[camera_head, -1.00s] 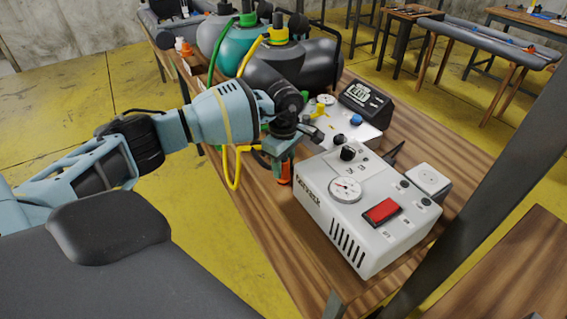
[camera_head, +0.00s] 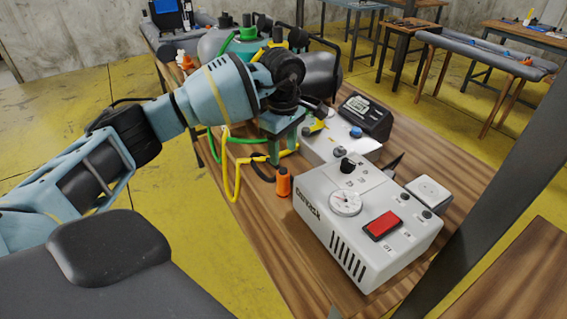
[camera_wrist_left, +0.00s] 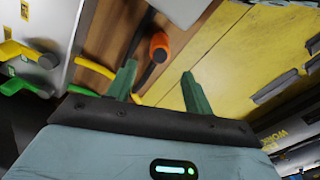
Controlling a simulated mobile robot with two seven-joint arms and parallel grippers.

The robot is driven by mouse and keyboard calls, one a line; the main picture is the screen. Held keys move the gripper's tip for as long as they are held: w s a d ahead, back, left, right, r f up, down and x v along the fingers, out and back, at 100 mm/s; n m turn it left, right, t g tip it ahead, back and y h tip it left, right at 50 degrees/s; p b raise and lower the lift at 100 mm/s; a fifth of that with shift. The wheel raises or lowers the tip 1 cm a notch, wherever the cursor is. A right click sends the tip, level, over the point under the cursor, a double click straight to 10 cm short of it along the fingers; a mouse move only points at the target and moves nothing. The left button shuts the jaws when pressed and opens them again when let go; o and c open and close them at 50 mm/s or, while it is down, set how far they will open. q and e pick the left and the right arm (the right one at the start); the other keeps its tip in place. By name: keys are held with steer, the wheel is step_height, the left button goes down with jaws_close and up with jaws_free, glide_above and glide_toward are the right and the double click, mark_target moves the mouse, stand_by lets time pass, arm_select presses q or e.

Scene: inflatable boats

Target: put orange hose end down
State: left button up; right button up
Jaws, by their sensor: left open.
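The orange hose end (camera_head: 283,183) stands upright on the wooden table, just left of the white box with the gauge. It also shows in the left wrist view (camera_wrist_left: 159,46), with a black hose beside it, beyond the fingertips. My left gripper (camera_head: 281,150) is open and empty, above and behind the orange end and apart from it. Its two green fingers (camera_wrist_left: 158,78) are spread in the left wrist view. My right gripper is not in view.
The white gauge box (camera_head: 366,220) stands on the wooden table (camera_head: 290,245). A second white device (camera_head: 335,145) is behind it. Dark and teal tanks are at the back.

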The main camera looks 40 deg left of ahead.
arm_select(q)
steer(key=shift+r, duration=1.3)
steer(key=shift+f, duration=0.1)
